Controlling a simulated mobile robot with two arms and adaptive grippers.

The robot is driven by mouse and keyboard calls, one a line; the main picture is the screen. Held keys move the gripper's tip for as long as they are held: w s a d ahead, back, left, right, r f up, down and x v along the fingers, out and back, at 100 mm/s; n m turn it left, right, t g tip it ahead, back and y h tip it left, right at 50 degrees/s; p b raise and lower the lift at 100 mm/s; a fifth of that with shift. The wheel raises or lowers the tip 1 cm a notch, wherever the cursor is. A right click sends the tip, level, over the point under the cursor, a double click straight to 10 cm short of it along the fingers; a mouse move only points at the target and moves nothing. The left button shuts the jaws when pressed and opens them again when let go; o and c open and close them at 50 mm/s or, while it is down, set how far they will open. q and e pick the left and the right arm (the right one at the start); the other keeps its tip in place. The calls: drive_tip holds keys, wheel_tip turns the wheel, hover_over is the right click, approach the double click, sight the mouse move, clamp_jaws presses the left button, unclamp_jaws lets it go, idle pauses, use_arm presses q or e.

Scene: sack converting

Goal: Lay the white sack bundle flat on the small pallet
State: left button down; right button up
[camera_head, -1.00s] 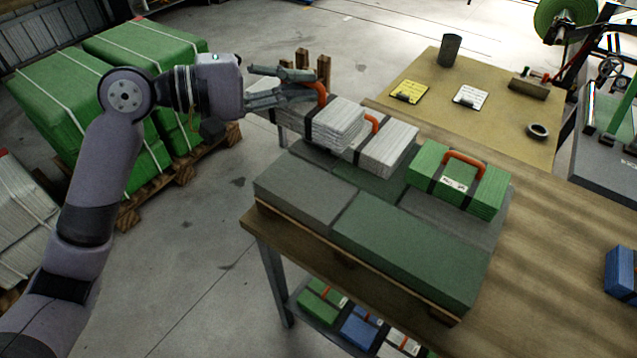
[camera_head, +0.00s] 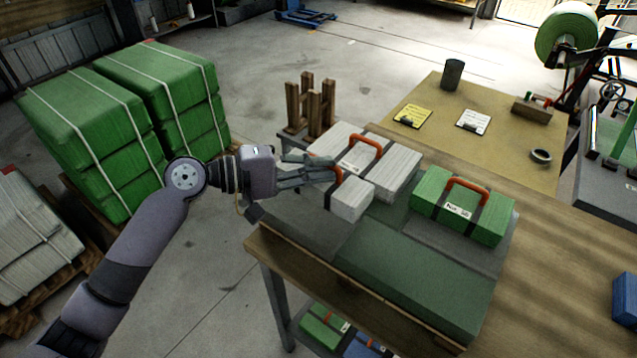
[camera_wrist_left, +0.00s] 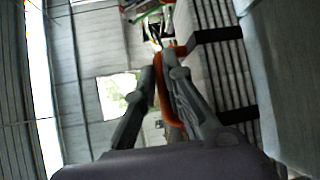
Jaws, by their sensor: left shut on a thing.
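My left gripper (camera_head: 328,171) is shut on the orange handle of a white sack bundle (camera_head: 352,200) with a black strap. The bundle is over the left part of the layers on the small pallet (camera_head: 400,311). I cannot tell whether it touches them. In the left wrist view, the handle (camera_wrist_left: 169,88) is between the fingers and the bundle's layered side (camera_wrist_left: 222,75) is on the right. A second white bundle (camera_head: 398,167) with an orange handle lies just behind it, and a green bundle (camera_head: 440,205) lies to the right. My right gripper is not in view.
The wooden table (camera_head: 560,265) has clear room right of the pallet. A post stand (camera_head: 312,108) rises behind the white bundles. Clipboards, a dark cup (camera_head: 452,75) and a tape roll (camera_head: 541,156) are on the back table. Strapped green stacks (camera_head: 130,120) stand left.

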sight(308, 188)
use_arm(q)
wheel_tip(308, 188, down, 4)
drive_tip(key=shift+f, duration=0.35)
drive_tip(key=shift+f, duration=0.15)
drive_tip(key=c, duration=1.7)
unclamp_jaws()
